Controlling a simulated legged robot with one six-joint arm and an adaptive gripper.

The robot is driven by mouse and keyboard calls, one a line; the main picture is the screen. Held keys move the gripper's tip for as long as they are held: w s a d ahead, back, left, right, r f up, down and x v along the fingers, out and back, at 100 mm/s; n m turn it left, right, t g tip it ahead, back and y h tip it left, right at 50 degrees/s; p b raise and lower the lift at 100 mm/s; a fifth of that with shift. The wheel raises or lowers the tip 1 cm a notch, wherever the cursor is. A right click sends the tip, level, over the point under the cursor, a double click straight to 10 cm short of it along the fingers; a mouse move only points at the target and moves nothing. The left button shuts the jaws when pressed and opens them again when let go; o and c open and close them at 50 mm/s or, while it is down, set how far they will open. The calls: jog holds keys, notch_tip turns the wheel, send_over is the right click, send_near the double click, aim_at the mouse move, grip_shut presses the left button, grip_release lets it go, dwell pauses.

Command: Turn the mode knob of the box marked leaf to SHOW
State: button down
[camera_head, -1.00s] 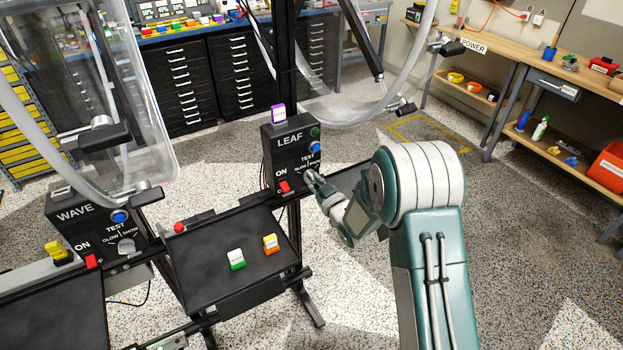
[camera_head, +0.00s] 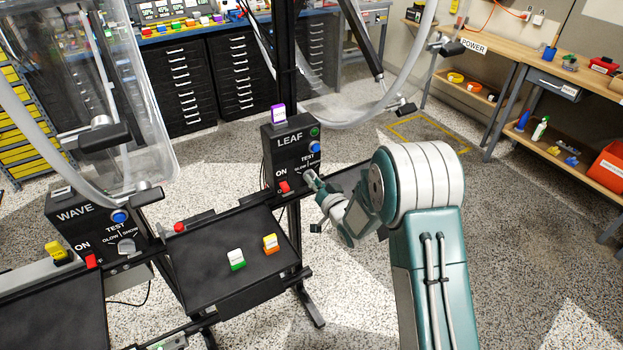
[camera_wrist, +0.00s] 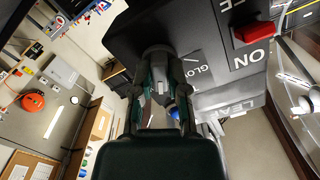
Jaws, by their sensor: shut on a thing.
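The black box marked LEAF (camera_head: 284,160) stands upright in the middle of the head view, with a green light, a blue button (camera_head: 314,147) and a red ON switch (camera_head: 284,187). My gripper (camera_head: 312,178) is at the lower right of its face, shut on the mode knob. In the wrist view the box (camera_wrist: 195,25) appears turned over. There the grey knob (camera_wrist: 157,53) sits between the fingertips of my gripper (camera_wrist: 157,68). The fingers hide much of the knob and part of the mode lettering, so I cannot tell its setting.
A second box marked WAVE (camera_head: 75,213) stands at the left with its own knob (camera_head: 126,246). A black tray (camera_head: 205,270) with two small coloured blocks lies left of my arm. Floor at the right is open.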

jog(key=shift+s+f+m, duration=0.15)
jog(key=shift+f+m, duration=0.2)
jog(key=shift+m, duration=0.15)
jog(key=m, duration=0.4)
jog(key=shift+m, duration=0.3)
jog(key=shift+m, duration=0.5)
jog(key=c, duration=0.5)
grip_release()
jog(key=shift+a, duration=0.1)
jog(key=shift+r, duration=0.15)
jog(key=shift+r, duration=0.1)
